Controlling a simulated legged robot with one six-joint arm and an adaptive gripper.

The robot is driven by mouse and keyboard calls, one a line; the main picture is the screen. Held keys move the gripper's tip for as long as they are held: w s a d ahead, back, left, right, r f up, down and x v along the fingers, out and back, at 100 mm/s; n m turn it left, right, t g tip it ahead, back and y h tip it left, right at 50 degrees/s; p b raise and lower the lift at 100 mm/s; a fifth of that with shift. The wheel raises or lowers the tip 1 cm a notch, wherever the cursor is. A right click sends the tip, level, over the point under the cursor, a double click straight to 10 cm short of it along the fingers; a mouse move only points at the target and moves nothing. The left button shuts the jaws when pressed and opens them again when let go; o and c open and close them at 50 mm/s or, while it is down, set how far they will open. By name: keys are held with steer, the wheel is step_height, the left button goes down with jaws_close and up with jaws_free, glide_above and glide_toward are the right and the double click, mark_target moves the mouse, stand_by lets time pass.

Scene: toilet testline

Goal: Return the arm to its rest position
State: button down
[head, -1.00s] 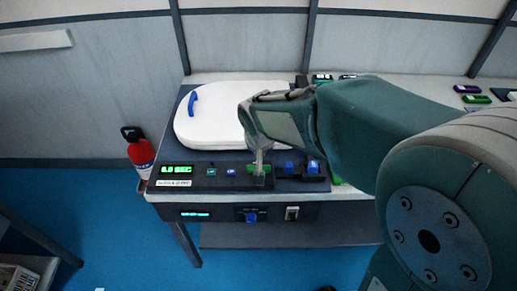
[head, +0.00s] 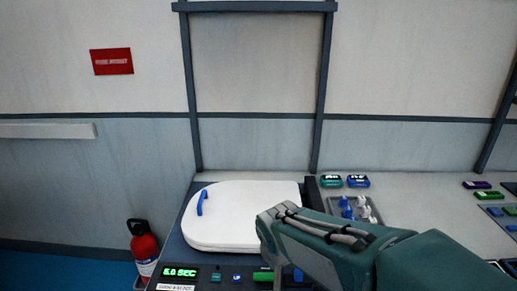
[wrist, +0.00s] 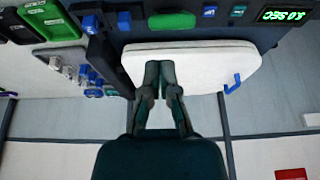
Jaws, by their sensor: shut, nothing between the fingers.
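My arm (head: 330,250) reaches in from the lower right of the head view, over the front of the test station. My gripper (wrist: 160,68) shows in the wrist view with its two dark fingers together and nothing between them. In that upside-down view the fingers overlap the white toilet lid (wrist: 195,65) and point toward the green button (wrist: 172,21) on the control panel. In the head view the fingertips cannot be made out. The closed white lid (head: 240,215) with its blue handle (head: 202,202) lies left of my arm.
The panel has a green-lit timer display (head: 180,272) and a green button (head: 263,275). A grey tray (head: 354,209) with small blue and white parts lies right of the lid. A red fire extinguisher (head: 144,250) stands at the left. A wall rises behind the bench.

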steer(key=s+d+r, duration=0.3)
steer(key=s+d, duration=0.2)
steer(key=s, duration=0.2)
steer(key=s+d+r+t, duration=0.1)
steer(key=s+d+r, duration=0.2)
steer(key=s+d, duration=0.3)
steer(key=shift+s+r, duration=0.2)
steer(key=shift+s, duration=1)
steer(key=shift+d, duration=0.1)
